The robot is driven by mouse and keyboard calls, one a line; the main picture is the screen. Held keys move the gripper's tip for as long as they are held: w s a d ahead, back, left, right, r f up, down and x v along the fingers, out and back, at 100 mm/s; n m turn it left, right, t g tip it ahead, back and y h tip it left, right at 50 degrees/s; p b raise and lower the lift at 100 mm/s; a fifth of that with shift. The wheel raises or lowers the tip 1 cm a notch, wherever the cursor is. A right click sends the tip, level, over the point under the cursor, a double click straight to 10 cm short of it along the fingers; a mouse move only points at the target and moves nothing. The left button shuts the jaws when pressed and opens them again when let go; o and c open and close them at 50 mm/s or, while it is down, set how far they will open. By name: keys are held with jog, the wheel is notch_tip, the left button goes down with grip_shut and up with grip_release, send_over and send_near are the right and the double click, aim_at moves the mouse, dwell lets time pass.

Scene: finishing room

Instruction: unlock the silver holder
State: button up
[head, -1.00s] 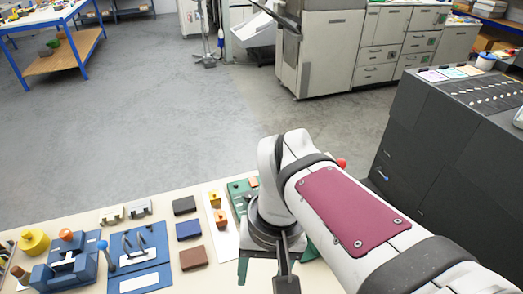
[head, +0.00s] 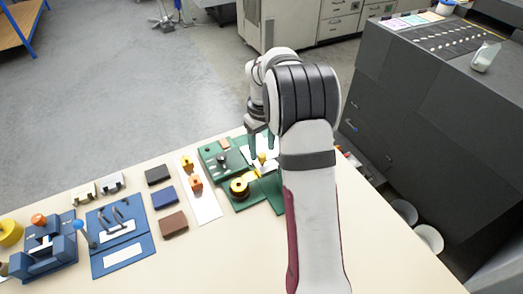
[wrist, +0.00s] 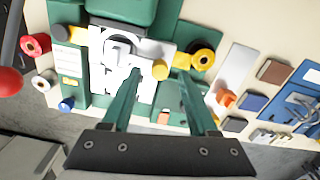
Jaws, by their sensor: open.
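My gripper (head: 261,150) is open and points down over the green fixture (head: 243,203) at the right of the table. In the wrist view my gripper (wrist: 160,77) has its two teal fingers apart, with nothing held between them. A silver-grey block (wrist: 152,48), seemingly the silver holder, lies just beyond the fingertips on the green fixture (wrist: 173,88). A yellow knob (wrist: 160,69) sits beside the block, between the fingertips in the picture; it also shows in the head view (head: 262,158). Whether they touch is unclear. My arm hides the fixture's right side in the head view.
A yellow spool (head: 239,189) and a dark knob (head: 221,159) are on the green fixture. Left of it are a white strip with orange pieces (head: 195,183), several coloured blocks and a blue fixture (head: 112,245). A red ball (wrist: 8,82) shows at the wrist view's left edge. The front table is clear.

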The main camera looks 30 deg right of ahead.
aim_at(268, 157)
jog(key=shift+f, duration=1.15)
jog(key=shift+c, duration=0.2)
grip_shut()
